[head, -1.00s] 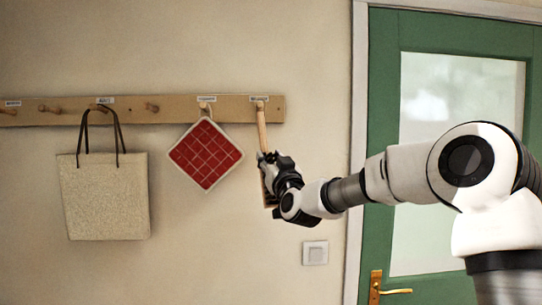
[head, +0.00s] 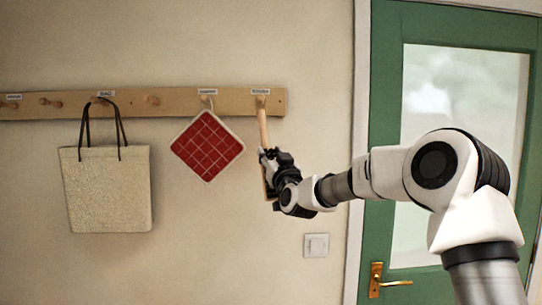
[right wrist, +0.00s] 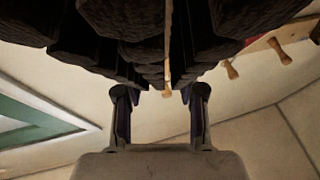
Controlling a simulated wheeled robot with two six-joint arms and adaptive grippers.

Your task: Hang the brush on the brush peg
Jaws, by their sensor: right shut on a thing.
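The brush (head: 263,128) hangs nearly upright in the head view, its pale wooden handle reaching up to the right end of the peg rail. The handle's top overlaps the rightmost peg's place under a label; I cannot tell whether it is on the peg or in front of it. My right gripper (head: 265,160) is shut on the brush below the rail and hides part of it. My left gripper is not in view.
The wooden peg rail (head: 180,104) runs along the wall. A red checked potholder (head: 207,147) hangs just left of the brush, and a beige bag (head: 106,190) further left. A light switch (head: 316,245) and green door (head: 384,150) are to the right.

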